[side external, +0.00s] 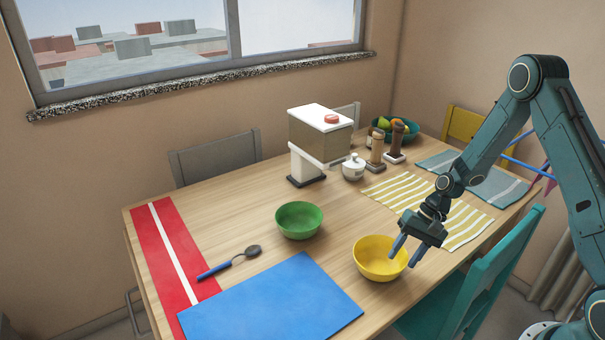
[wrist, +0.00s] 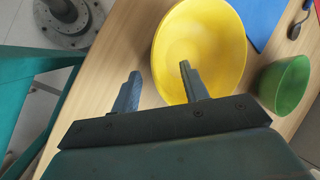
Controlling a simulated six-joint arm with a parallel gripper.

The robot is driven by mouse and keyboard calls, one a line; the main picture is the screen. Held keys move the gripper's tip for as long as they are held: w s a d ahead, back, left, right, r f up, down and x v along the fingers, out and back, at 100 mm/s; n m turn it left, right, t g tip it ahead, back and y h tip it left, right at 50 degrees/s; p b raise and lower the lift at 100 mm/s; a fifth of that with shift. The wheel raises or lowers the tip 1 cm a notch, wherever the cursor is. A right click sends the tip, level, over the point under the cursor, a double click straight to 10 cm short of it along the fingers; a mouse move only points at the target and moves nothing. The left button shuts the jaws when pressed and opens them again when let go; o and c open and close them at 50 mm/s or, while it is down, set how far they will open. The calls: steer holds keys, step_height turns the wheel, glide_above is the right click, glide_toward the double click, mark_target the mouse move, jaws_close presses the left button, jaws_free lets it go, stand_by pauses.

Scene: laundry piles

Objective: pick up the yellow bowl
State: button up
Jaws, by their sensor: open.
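The yellow bowl (side external: 376,262) stands upright on the wooden table near its front edge, and it looks empty. It also fills the upper middle of the wrist view (wrist: 206,30). My gripper (side external: 407,254) is open at the bowl's right side, with its fingers pointing down. In the wrist view one finger of my gripper (wrist: 160,82) lies over the bowl and the other over bare table outside the rim. I cannot tell whether a finger touches the bowl.
A green bowl (side external: 299,221) stands left of the yellow bowl. A blue mat (side external: 270,300), a spoon (side external: 230,262) and a red runner (side external: 172,255) lie farther left. A yellow-striped mat (side external: 405,190) lies behind. A teal chair (side external: 490,265) stands close at the front right edge.

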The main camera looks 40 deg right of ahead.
steer(key=shift+x, duration=0.9)
jaws_close()
